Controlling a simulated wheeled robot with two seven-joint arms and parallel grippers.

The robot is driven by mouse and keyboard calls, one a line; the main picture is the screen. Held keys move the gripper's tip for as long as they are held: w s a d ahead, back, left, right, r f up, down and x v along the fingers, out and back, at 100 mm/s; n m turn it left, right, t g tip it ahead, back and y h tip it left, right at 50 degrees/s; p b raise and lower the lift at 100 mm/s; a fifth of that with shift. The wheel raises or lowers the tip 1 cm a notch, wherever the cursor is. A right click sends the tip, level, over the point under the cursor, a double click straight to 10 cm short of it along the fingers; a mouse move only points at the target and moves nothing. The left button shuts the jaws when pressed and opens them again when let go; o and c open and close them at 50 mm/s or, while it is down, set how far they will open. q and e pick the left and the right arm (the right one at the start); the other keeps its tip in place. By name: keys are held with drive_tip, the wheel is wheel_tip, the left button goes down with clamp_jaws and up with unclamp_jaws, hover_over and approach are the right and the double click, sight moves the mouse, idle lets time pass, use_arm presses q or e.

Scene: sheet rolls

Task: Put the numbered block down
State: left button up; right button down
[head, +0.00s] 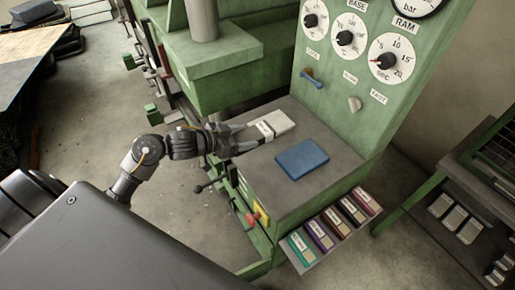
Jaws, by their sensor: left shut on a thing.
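My left gripper (248,139) reaches in from the left over the grey top of the green machine (338,140). It is shut on a pale grey block (280,122) with a white label near the fingers. The number on the label is too small to read. The block lies close over the back left part of the grey top; I cannot tell whether it touches it. The gripper's fingers hide the near end of the block. My right gripper is not in view.
A blue pad (302,158) lies on the grey top, right of the block. A sloping rack (312,262) at the machine's front holds several coloured labelled blocks. The dial panel (350,75) rises behind. A green-framed shelf (462,190) stands at the right.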

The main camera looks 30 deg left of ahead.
use_arm(q)
hover_over(255, 158)
drive_tip(key=f, duration=0.4)
drive_tip(key=shift+s+a+f, duration=0.15)
drive_tip(key=shift+s+f, duration=0.05)
drive_tip(key=shift+f, duration=0.1)
drive_tip(key=f, duration=0.3)
drive_tip(key=shift+w+d, duration=0.25)
drive_tip(key=shift+f, duration=0.35)
drive_tip(key=shift+f, duration=0.1)
drive_tip(key=o, duration=1.2)
drive_tip(key=shift+f, duration=0.1)
drive_tip(key=shift+o, duration=0.2)
drive_tip(key=shift+s+a+r, duration=0.1)
drive_tip(key=shift+r, duration=0.1)
drive_tip(key=v, duration=1.1)
drive_tip(key=shift+s, duration=0.4)
